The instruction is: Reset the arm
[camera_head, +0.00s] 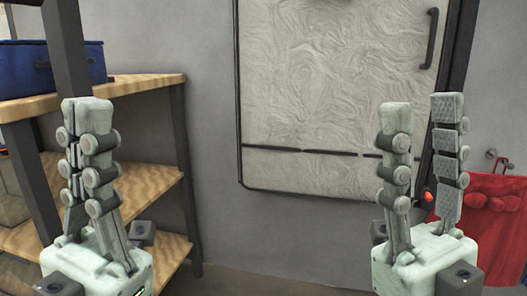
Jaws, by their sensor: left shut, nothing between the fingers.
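My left gripper (87,104) stands upright at the left of the head view, in front of the wooden shelf unit. Its fingers are together and nothing shows between them. My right gripper (421,110) stands upright at the right of the head view, in front of the grey wall and the pale panel. Its two fingers are apart and the space between them is empty.
A wooden shelf unit (150,203) with dark posts is at the left, with a blue case (28,68) on top. A pale patterned panel (330,85) with a dark frame is on the grey wall (205,60). A red cloth item (490,215) hangs at the right.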

